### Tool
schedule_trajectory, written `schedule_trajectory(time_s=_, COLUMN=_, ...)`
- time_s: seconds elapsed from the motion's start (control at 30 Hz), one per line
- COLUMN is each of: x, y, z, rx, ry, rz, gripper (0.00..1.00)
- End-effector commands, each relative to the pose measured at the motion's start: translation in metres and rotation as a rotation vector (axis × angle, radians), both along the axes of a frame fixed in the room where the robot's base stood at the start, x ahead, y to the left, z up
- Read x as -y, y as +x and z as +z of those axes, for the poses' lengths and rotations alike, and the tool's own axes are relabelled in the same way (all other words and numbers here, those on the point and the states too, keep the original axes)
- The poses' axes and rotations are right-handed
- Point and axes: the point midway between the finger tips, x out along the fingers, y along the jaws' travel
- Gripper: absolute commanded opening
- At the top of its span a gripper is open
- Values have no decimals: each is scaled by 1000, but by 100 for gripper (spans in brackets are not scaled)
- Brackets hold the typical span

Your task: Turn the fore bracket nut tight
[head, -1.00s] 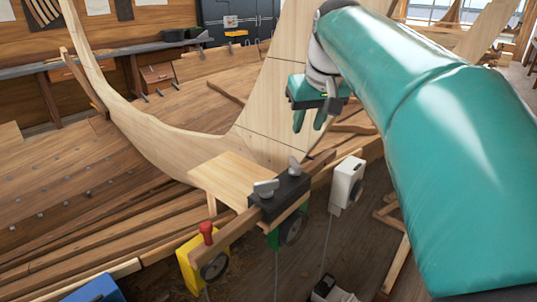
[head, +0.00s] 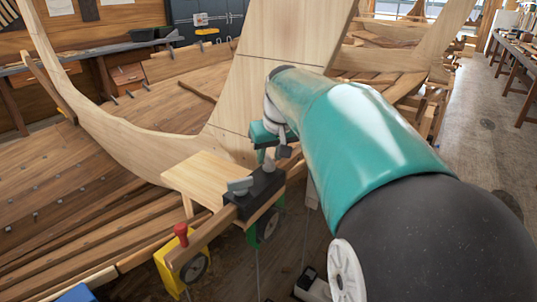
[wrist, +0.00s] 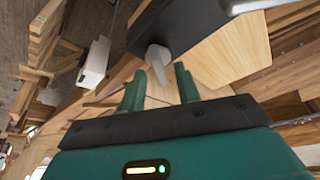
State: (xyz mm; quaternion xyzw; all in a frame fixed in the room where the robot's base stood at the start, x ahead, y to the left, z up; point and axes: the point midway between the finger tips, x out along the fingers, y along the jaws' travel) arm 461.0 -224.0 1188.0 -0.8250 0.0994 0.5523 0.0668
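A black bracket block (head: 262,190) sits on a wooden rail beside a pale wooden board. It carries two grey wing nuts. The nearer nut (head: 239,186) stands clear of my gripper. The farther nut (head: 268,163) is just below my gripper (head: 262,154); in the wrist view this nut (wrist: 157,58) lies just beyond and between my teal fingertips (wrist: 160,70). The fingers are apart, with nothing gripped. The black block also shows in the wrist view (wrist: 190,22). I cannot tell from the pictures which nut is the fore one.
The pale board (head: 205,172) lies against the hull side. A white box (wrist: 95,62) shows near the fingers in the wrist view. Hull planks spread to the left.

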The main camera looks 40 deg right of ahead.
Motion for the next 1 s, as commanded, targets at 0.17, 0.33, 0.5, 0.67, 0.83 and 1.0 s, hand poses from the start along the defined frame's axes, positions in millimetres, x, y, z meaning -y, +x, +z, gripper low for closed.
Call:
schedule_trajectory(time_s=0.17, x=1, y=2, z=-6, rx=2, ry=-1, rz=0, gripper=33)
schedule_trajectory(time_s=0.33, x=1, y=2, z=-5, rx=2, ry=0, rz=0, gripper=33)
schedule_trajectory(time_s=0.5, x=1, y=2, z=-5, rx=2, ry=0, rz=0, gripper=1)
schedule_trajectory(time_s=0.67, x=1, y=2, z=-5, rx=2, ry=-1, rz=0, gripper=0)
schedule_trajectory(time_s=0.83, x=0, y=2, z=-5, rx=2, ry=0, rz=-16, gripper=0)
schedule_trajectory(time_s=1.0, x=0, y=2, z=-5, rx=2, ry=-2, rz=-71, gripper=0)
